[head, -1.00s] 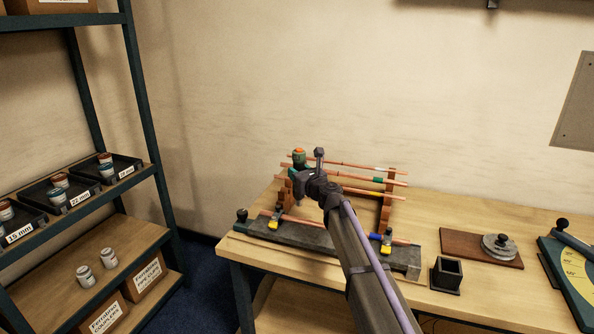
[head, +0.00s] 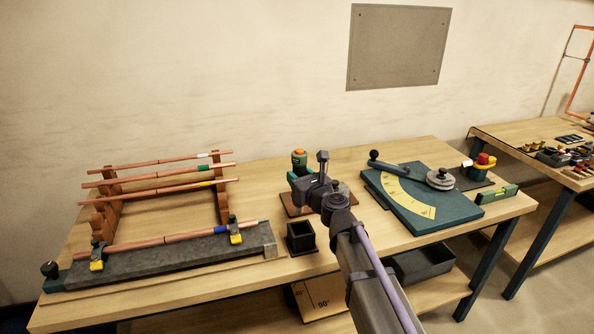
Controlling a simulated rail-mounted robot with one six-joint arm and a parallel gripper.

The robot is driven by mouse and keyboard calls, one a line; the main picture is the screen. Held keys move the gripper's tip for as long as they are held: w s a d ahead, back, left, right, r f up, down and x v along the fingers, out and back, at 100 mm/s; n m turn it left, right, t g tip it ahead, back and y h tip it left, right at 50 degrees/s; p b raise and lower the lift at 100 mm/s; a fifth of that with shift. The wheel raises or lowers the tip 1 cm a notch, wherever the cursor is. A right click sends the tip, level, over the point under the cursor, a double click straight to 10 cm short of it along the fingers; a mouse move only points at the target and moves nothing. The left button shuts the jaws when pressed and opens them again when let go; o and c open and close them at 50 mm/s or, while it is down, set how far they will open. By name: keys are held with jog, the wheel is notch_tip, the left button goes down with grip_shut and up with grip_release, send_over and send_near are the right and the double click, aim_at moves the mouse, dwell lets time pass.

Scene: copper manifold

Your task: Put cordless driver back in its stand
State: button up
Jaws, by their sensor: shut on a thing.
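A black, square, open-topped holder (head: 301,239), which looks like the stand, is on the bench at the right end of the grey clamp base. It looks empty. The driver shows above and behind this holder in the picture. I cannot tell its exact height over the bench.
A wooden rack (head: 222,203) with copper pipes and a grey base (head: 170,262) with clamped pipe stand left. A brown board (head: 291,208) lies behind my gripper. A teal angle plate (head: 420,221) lies right. A second bench (head: 520,135) stands farther right.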

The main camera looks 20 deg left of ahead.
aim_at(301, 213)
jog(key=shift+w+d, duration=0.1)
jog(key=shift+d, duration=0.3)
jog(key=shift+a+f+b, duration=0.1)
jog(key=shift+f+b, duration=0.5)
jog(key=shift+f, duration=0.05)
notch_tip(301, 213, down, 11)
jog(key=b, duration=1.1)
jog(key=shift+f, duration=0.1)
jog(key=o, duration=1.1)
jog(key=v, duration=1.1)
